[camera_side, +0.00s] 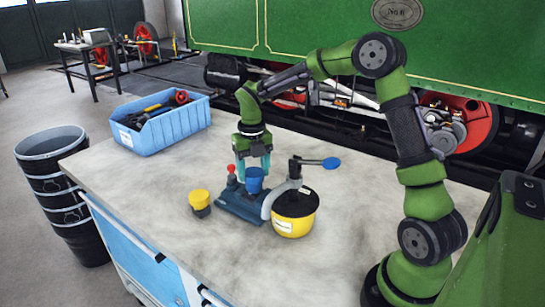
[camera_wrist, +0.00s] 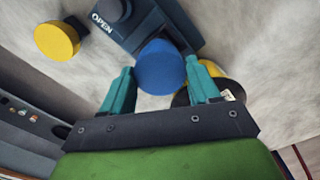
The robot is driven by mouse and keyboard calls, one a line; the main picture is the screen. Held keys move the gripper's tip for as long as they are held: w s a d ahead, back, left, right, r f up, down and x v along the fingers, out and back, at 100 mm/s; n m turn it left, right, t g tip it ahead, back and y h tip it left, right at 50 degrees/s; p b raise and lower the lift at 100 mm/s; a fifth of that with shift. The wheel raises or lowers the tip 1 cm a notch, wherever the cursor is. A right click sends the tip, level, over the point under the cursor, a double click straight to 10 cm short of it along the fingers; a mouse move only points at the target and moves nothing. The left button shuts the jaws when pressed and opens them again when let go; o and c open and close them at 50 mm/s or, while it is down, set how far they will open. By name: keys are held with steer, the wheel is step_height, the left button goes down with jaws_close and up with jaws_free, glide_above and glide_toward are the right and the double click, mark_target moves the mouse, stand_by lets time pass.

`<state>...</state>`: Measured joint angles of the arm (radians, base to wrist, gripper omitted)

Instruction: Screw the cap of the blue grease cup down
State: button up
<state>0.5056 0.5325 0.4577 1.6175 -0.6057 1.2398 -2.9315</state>
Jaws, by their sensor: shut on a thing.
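The blue grease cup's cap (camera_side: 254,182) sits on top of a dark blue block (camera_side: 236,210) on the workbench. My gripper (camera_side: 253,168) points straight down over it, with one teal finger on each side. In the wrist view the round blue cap (camera_wrist: 160,68) lies between the fingertips, and my gripper (camera_wrist: 157,72) is shut on it. The wrist view also shows the block (camera_wrist: 125,30) with the word OPEN on it. The cup's body and thread under the cap are hidden.
A red-knobbed part (camera_side: 231,171) stands on the block's left. A yellow-capped cup (camera_side: 200,199) stands left of the block. A yellow and black pot (camera_side: 294,218) with a blue-tipped lever (camera_side: 331,163) stands close on the right. A blue crate (camera_side: 163,129) is farther back; the front bench is clear.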

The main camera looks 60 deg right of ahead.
steer(key=shift+f, duration=0.8)
stand_by(1.6)
steer(key=o, duration=0.5)
steer(key=c, duration=0.5)
steer(key=m, duration=0.5)
steer(key=shift+m, duration=0.3)
steer(key=shift+m, duration=0.3)
steer(key=m, duration=1.7)
steer(key=shift+m, duration=0.4)
